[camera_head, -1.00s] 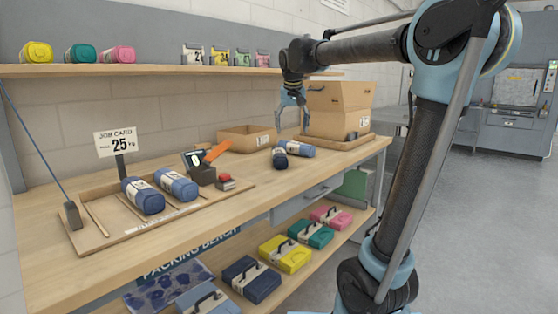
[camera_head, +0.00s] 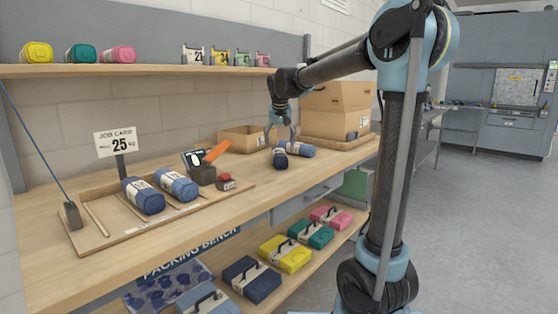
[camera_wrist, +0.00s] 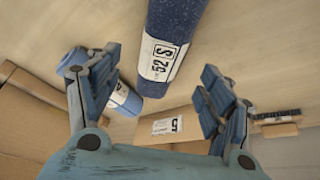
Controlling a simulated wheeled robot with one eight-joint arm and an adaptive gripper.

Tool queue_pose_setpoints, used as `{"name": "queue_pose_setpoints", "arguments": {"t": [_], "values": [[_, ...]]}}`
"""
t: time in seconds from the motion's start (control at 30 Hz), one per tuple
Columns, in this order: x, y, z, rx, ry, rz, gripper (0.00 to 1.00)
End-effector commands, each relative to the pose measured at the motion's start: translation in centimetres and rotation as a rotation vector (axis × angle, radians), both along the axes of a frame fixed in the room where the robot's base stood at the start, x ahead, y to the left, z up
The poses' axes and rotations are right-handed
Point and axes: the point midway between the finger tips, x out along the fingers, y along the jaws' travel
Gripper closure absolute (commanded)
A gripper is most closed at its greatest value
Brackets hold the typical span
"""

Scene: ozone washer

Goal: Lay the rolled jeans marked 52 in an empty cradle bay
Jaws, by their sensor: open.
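The rolled jeans marked 52 (camera_wrist: 168,40) are a dark blue roll with a white label reading 52 S. In the head view they appear to be the nearer roll (camera_head: 280,159) of two on the bench's right half. My gripper (camera_head: 280,138) is open and empty above them. In the wrist view my fingers (camera_wrist: 160,80) are spread, with the roll's labelled end between and beyond them. The wooden cradle (camera_head: 150,230) is at left on the bench. Two blue rolls (camera_head: 142,195) (camera_head: 176,184) lie in it; its leftmost bay looks bare.
A lighter blue roll (camera_head: 301,149) lies right beside the 52 roll; it also shows at left in the wrist view (camera_wrist: 125,98). Cardboard boxes (camera_head: 335,110) and an open carton (camera_head: 240,138) stand behind. A scanner (camera_head: 205,172) and job card (camera_head: 115,143) are near the cradle.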

Motion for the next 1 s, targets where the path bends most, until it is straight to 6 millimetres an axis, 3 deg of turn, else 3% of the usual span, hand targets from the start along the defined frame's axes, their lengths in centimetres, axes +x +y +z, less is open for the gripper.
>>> {"name": "queue_pose_setpoints", "arguments": {"t": [0.27,0.63,0.93,0.97,1.0], "values": [[0.7,0.1,-1.8,0.0,0.0,0.0,0.27],[2.2,0.3,-5.9,0.0,0.0,-0.001,0.27],[2.4,0.3,-6.3,0.0,0.0,-0.001,0.27],[2.4,0.3,-6.3,0.0,0.0,-0.001,0.29],[2.4,0.3,-6.3,0.0,0.0,0.0,0.38]]}}
